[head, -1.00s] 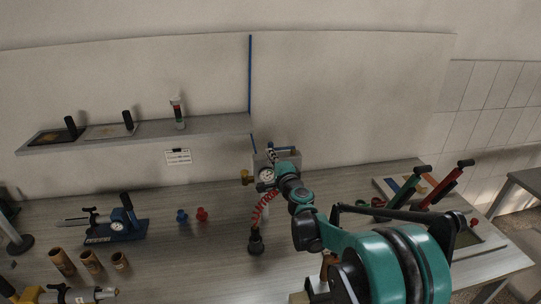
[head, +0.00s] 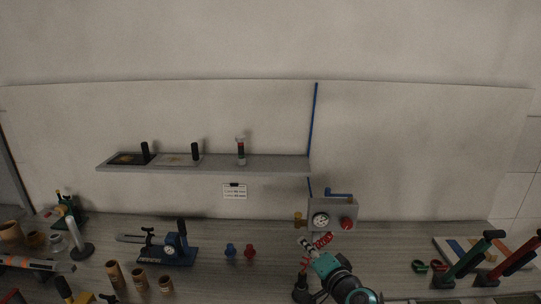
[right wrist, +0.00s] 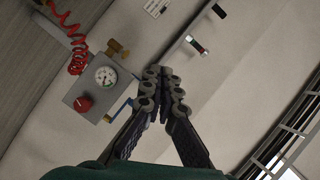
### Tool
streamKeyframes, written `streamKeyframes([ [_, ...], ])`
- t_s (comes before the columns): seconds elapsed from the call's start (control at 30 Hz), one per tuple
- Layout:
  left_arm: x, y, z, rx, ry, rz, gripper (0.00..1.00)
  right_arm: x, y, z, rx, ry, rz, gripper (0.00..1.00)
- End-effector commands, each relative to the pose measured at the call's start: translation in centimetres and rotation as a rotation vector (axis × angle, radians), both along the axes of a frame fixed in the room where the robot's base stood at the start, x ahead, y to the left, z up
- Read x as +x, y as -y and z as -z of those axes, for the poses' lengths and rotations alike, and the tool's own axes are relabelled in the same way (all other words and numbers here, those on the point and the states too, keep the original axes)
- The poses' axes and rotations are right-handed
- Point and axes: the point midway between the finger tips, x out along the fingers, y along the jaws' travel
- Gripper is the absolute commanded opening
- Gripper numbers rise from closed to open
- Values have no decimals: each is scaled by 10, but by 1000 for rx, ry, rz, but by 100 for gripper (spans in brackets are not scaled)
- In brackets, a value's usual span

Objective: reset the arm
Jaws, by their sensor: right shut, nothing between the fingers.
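My right arm, with teal and black links, comes in at the bottom of the head view. Its gripper (head: 306,243) is small there, just in front of the grey gauge box. In the right wrist view the two dark fingers of the right gripper (right wrist: 162,74) meet at their tips, shut and empty. The grey box (head: 344,208) carries a round gauge and a red knob. In the right wrist view the box (right wrist: 113,69) is left of the fingers, apart from them. My left gripper is not in view.
A wall shelf (head: 280,163) holds flat plates and black-handled pieces. On the bench are a blue gauge stand (head: 170,253), red (head: 250,251) and blue knobs, brown cups (head: 140,280) and a green-handled lever press (head: 468,262). A red coiled hose (right wrist: 72,42) hangs by the box.

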Motion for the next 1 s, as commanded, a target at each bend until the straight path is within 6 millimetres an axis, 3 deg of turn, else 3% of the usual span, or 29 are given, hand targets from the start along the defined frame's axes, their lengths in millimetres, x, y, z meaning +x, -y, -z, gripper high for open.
streamKeyframes([
  [0.07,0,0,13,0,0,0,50,-41,-16,29,-187,-66,-95,0],
  [0.17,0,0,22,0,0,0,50,-91,-19,68,-424,-170,-196,0],
  [0.3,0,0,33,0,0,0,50,-159,1,121,-719,-328,-292,0],
  [0.43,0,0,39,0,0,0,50,-204,29,153,-910,-448,-331,0],
  [0.6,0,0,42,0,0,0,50,-229,49,167,-1020,-524,-344,0],
  [1.0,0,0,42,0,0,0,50,-230,50,168,-1022,-526,-345,0],
])
